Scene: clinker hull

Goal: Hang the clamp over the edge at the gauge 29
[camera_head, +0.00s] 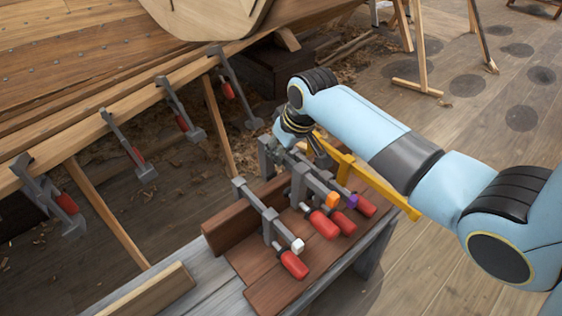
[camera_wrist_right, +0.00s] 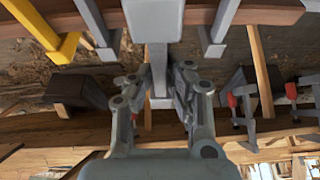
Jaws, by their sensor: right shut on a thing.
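My right gripper (camera_head: 296,150) is at the far end of the clamp stand in the head view. In the right wrist view its fingers (camera_wrist_right: 161,82) are shut around the grey bar of a clamp (camera_wrist_right: 157,56). The arm hides most of this clamp in the head view. I can read no gauge number. My left gripper is not in view.
Several grey clamps (camera_head: 124,143) hang along the edge of the planked hull (camera_head: 80,142), with gaps between them. Slanting wooden props (camera_head: 108,212) stand below the hull edge.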

